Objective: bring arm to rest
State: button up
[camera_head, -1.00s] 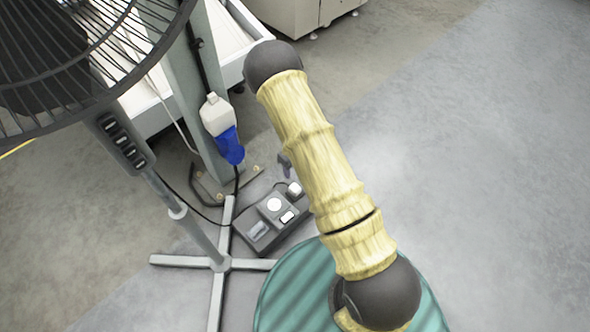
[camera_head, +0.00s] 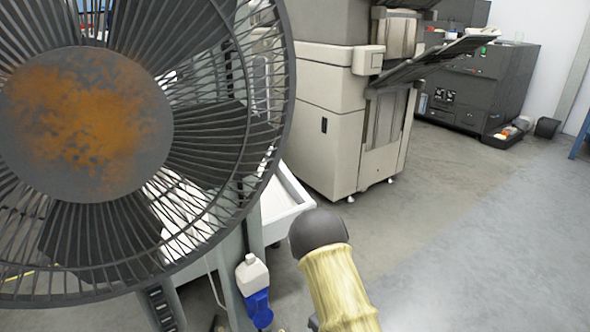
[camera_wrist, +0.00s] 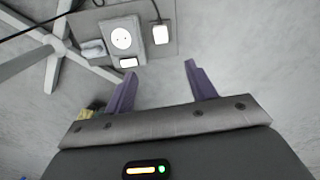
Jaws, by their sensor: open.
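My gripper (camera_wrist: 160,88) shows in the wrist view with its two purple fingers spread wide apart and nothing between them. It hangs above the grey floor, near a grey floor socket box (camera_wrist: 122,40) that lies beyond the fingertips. In the head view my arm (camera_head: 338,285), with pale yellow wood-like links and dark joints, comes up from the bottom edge. The gripper itself is outside the head view.
A large standing fan (camera_head: 90,130) fills the left of the head view, close to my arm. A beige machine (camera_head: 322,125) stands behind. Floor at right (camera_head: 480,260) is clear.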

jog(key=s+d+r+n+t+p, duration=0.1)
jog(key=s+d+r+n+p, duration=0.1)
jog(key=s+r+n, duration=0.65)
jog(key=s+d+r+n+t+p, duration=0.1)
jog(key=s+r+n+p, duration=0.2)
jog(key=r+n, duration=0.95)
jog(key=s+d+r+n+t+p, duration=0.15)
jog(key=s+r+n, duration=0.5)
jog(key=r, duration=0.75)
notch_tip(320, 180, up, 38)
jog(key=p, duration=3.8)
jog(key=shift+w+d+f+g+p, duration=0.25)
jog(key=shift+d+g+p, duration=0.1)
jog(key=shift+d+g, duration=0.1)
jog(key=shift+a+n, duration=0.1)
jog(key=shift+n, duration=0.15)
